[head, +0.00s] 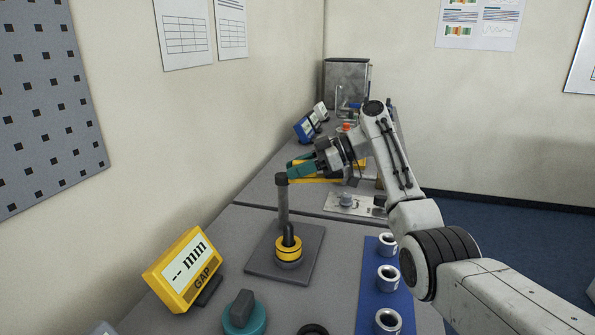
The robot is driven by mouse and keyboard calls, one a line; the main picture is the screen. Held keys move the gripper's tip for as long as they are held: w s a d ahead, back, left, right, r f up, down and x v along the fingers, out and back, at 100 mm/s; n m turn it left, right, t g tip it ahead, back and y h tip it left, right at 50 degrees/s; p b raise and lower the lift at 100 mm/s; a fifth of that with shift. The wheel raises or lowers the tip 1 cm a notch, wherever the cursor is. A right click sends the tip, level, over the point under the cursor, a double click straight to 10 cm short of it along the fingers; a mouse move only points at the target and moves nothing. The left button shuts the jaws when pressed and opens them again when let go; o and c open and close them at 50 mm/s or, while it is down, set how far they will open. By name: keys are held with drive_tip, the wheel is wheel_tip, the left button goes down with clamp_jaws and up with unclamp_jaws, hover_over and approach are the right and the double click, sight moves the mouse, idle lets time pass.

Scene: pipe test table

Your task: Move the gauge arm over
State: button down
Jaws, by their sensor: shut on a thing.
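The gauge stand has a grey upright post (282,205) on a dark square base plate (265,262). The yellow gauge arm (318,181) reaches to the right from the top of the post, roughly level. My gripper (302,170), with teal fingers, is at the arm close to the post top and is shut on it. The fingers and wrist hide part of the arm, and the exact contact is too small to see. A yellow-ringed piece with a black upright part (289,248) stands on the base plate in front of the post.
A yellow gap display (184,270) reading "-- mm" stands at left. A blue strip (373,300) with several metal rings lies at right. A teal knob (244,315) is in front. A metal plate with a knob (347,203) and a blue device (305,129) are farther back.

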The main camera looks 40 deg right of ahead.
drive_tip(key=shift+f, duration=0.15)
drive_tip(key=c, duration=0.9)
unclamp_jaws()
drive_tip(key=v, duration=1)
drive_tip(key=shift+s+d+r, duration=0.2)
drive_tip(key=shift+d+r, duration=0.05)
